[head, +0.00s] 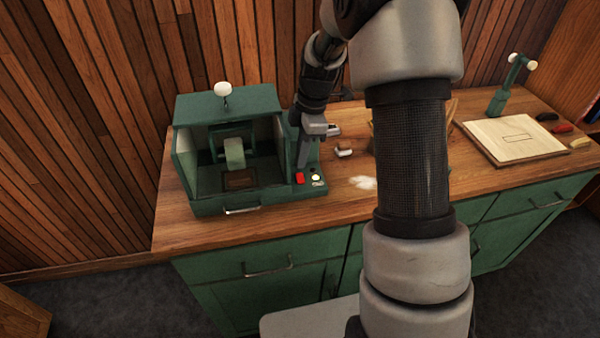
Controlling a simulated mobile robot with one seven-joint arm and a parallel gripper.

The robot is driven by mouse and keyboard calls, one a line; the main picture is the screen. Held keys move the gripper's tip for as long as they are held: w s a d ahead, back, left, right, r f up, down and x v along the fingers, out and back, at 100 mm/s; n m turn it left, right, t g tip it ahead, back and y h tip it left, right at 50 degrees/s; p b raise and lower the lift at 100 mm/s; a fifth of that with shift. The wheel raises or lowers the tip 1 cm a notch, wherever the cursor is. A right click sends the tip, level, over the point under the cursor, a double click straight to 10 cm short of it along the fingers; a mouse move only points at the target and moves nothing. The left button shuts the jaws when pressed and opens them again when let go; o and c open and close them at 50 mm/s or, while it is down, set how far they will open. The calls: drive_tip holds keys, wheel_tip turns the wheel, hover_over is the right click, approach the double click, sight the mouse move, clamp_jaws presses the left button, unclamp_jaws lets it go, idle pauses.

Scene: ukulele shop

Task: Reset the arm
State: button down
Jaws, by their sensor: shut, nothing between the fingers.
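My gripper (303,164) is shut and empty. It points down over the right side of a green machine (225,103) on the wooden counter, close above its panel with a red button (299,178) and a pale round button (316,177). I cannot tell whether the fingertips touch the panel. My arm reaches from the bottom right up and over to the gripper, and its large links hide the middle of the counter.
The wooden counter (345,200) stands on green cabinets with drawers. A small block (343,148) and a pale patch (363,182) lie right of the machine. A light board (513,138) and a green stand (497,103) are at the right. A slatted wall is behind.

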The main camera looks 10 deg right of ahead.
drive_tip(key=shift+r+p, duration=0.3)
drive_tip(key=shift+r, duration=0.6)
drive_tip(key=s+r+m+t+h+p, duration=0.1)
drive_tip(key=s+r+m, duration=0.4)
drive_tip(key=r, duration=0.4)
drive_tip(key=s+r+m+t, duration=0.2)
drive_tip(key=s+r+m, duration=0.2)
drive_tip(key=s+r, duration=0.35)
drive_tip(key=s+r+m+t, duration=0.2)
drive_tip(key=s+r+m, duration=0.3)
drive_tip(key=s+m, duration=0.4)
drive_tip(key=s, duration=0.3)
drive_tip(key=shift+s+t+h+p, duration=0.25)
drive_tip(key=shift+t+h+p, duration=0.05)
drive_tip(key=shift+h+p, duration=0.1)
drive_tip(key=shift+a, duration=0.1)
